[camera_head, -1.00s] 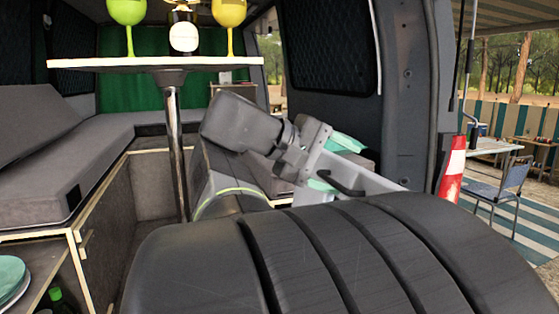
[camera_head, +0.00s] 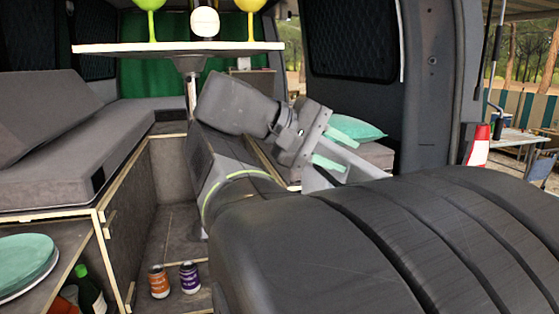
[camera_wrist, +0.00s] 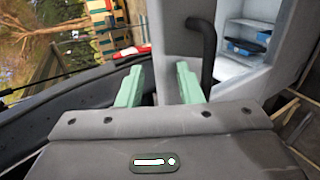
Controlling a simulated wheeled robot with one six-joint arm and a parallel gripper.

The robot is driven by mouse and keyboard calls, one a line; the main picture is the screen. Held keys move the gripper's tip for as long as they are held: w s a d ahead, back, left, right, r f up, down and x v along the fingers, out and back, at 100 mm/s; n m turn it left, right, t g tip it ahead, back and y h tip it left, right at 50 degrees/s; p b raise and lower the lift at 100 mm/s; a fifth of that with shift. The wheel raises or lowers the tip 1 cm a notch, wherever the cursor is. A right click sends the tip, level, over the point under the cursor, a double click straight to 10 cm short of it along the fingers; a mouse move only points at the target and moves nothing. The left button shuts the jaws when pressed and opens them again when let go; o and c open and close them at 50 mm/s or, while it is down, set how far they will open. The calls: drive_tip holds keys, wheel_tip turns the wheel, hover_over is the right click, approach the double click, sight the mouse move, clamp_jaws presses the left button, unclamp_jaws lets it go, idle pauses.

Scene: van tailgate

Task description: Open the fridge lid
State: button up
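The fridge's light grey panel (camera_wrist: 178,40), which I take for its lid, has a curved black handle (camera_wrist: 205,45). To its right in the wrist view is a pale interior (camera_wrist: 262,72) with blue items, so the lid looks at least partly open. My gripper (camera_wrist: 160,78) is open, with two pale green fingers apart and nothing visible between them. The handle lies just right of the right finger; I cannot tell whether they touch.
A table (camera_head: 160,48) with goblets stands behind on a post. A bench (camera_head: 60,145) is at left, with plates (camera_head: 28,262) and bottles below it. Two cans (camera_head: 174,279) are on the floor. The van's door pillar (camera_head: 432,90) and an orange-white cone (camera_head: 478,147) are at right.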

drive_tip(key=s+a+p, duration=0.3)
drive_tip(key=a+p, duration=0.3)
drive_tip(key=a, duration=0.6)
drive_tip(key=shift+s+f, duration=0.3)
idle(0.8)
drive_tip(key=shift+a+f, duration=0.1)
drive_tip(key=shift+p, duration=0.3)
idle(0.3)
